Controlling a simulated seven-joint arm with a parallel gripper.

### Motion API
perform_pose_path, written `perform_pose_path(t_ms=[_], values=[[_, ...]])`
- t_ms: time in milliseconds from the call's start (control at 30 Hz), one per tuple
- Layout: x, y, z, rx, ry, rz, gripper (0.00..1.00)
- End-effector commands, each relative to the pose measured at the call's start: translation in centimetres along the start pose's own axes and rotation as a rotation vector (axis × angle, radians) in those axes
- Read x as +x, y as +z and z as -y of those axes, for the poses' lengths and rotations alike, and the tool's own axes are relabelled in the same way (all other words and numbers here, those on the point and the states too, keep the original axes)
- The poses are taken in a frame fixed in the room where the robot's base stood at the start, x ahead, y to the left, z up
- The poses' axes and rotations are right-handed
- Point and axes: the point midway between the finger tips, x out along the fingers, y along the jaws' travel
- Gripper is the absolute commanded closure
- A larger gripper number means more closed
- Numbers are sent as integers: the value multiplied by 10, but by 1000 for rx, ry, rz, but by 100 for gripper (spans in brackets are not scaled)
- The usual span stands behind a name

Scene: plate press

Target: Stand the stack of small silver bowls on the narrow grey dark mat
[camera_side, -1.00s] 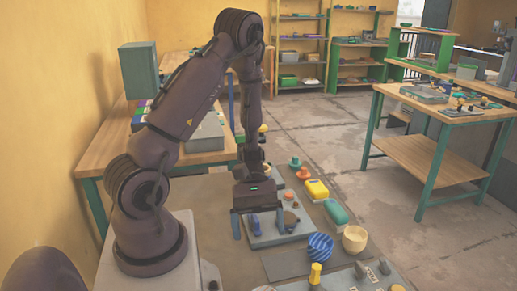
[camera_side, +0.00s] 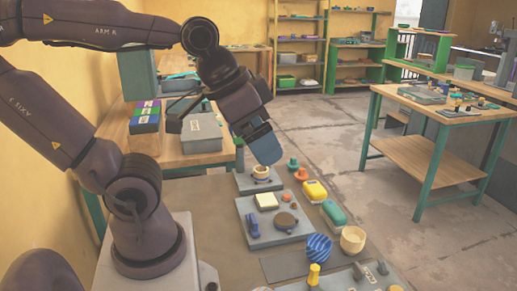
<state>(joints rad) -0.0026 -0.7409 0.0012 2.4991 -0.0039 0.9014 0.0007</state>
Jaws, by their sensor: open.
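A dark grey mat (camera_side: 282,268) lies flat near the front of the work table, and its visible top is bare. I cannot make out a stack of small silver bowls for certain. A small pale round piece (camera_side: 261,173) sits on a grey plate just below my gripper, too small to identify. My gripper (camera_side: 266,150) is open, tilted down to the right, with its blue fingers seen nearly edge to edge. It is raised at the table's far end, well behind the mat. I see nothing held in it.
A blue striped bowl (camera_side: 318,248) and a cream cup (camera_side: 353,240) stand right of the mat. Behind them are a green block (camera_side: 334,214) and a yellow block (camera_side: 314,191). A grey plate (camera_side: 270,233) carries small parts. A yellow-topped peg (camera_side: 314,272) stands in front.

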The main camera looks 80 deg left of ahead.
Motion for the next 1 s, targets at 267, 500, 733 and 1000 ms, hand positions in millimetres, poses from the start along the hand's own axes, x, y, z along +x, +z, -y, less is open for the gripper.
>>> perform_pose_path(t_ms=[267,500,733,1000], values=[[-2,0,0,7,-3,-11,9],[2,0,-2,15,2,10,9],[50,10,-19,100,15,245,9],[126,38,-47,261,21,569,9]])
